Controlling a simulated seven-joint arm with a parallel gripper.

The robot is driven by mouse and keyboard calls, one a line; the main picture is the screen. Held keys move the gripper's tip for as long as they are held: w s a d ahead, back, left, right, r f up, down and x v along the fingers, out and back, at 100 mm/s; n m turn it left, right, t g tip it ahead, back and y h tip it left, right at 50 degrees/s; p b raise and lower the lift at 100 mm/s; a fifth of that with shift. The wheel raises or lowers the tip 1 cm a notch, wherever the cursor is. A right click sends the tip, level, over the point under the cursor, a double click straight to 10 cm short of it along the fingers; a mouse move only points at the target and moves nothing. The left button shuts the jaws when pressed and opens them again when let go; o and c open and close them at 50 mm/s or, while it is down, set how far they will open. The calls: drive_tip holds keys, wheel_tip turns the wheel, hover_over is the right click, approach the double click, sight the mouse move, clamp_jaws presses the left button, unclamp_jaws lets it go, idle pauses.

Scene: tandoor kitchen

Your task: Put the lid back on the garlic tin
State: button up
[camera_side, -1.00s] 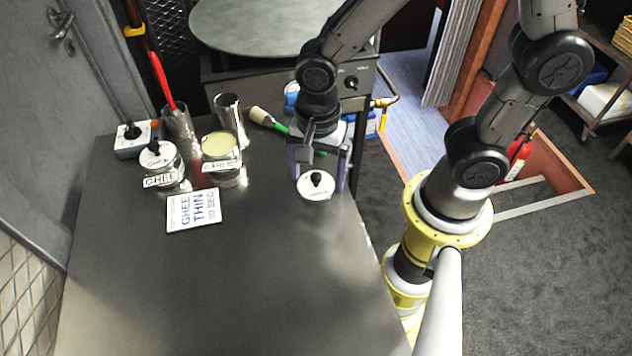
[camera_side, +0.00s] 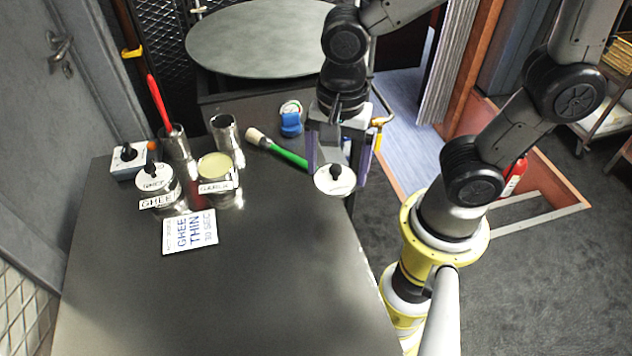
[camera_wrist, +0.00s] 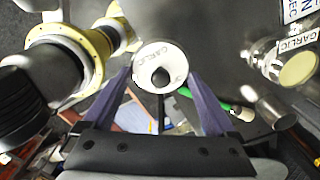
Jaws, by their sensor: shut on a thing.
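The garlic tin (camera_side: 225,198) stands without a lid on the dark table, with a GARLIC label and a pale yellow top surface. It also shows at the right of the wrist view (camera_wrist: 298,68). A white round lid (camera_side: 330,184) with a black knob is between the fingers of my gripper (camera_side: 338,172). In the wrist view the lid (camera_wrist: 150,58) reads GARLIC and sits between both purple fingers of the gripper (camera_wrist: 160,76). The gripper is shut on the lid, to the right of the tin and apart from it, near the table's right edge.
A lidded ghee tin (camera_side: 165,196) stands left of the garlic tin. Metal cups (camera_side: 226,138) stand behind, one holding a red-handled tool (camera_side: 155,100). A green-handled brush (camera_side: 288,156) lies between tin and gripper. A GHEE THIN card (camera_side: 190,232) lies in front; the front table is clear.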

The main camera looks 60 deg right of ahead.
drive_tip(key=s+d+r, duration=0.4)
drive_tip(key=s+r, duration=0.1)
drive_tip(key=s, duration=0.3)
drive_tip(key=w+a+r, duration=0.3)
drive_tip(key=w+r, duration=0.1)
drive_tip(key=w, duration=0.4)
drive_tip(key=w+a+r, duration=0.4)
drive_tip(key=w, duration=0.5)
drive_tip(key=w+a+f, duration=0.2)
drive_tip(key=w, duration=0.6)
drive_tip(key=shift+m, duration=0.5)
drive_tip(key=shift+w+a+f, duration=0.1)
drive_tip(key=shift+w+f, duration=0.75)
drive_tip(key=shift+f, duration=1.25)
drive_tip(key=shift+w+a+f, duration=0.1)
drive_tip(key=shift+w+f, duration=0.8)
drive_tip(key=shift+f, duration=1.2)
drive_tip(key=shift+w+a+f, duration=0.1)
drive_tip(key=shift+w+f, duration=0.75)
drive_tip(key=shift+f, duration=1.25)
drive_tip(key=shift+d+f, duration=0.1)
drive_tip(key=shift+f, duration=0.15)
drive_tip(key=o, duration=1)
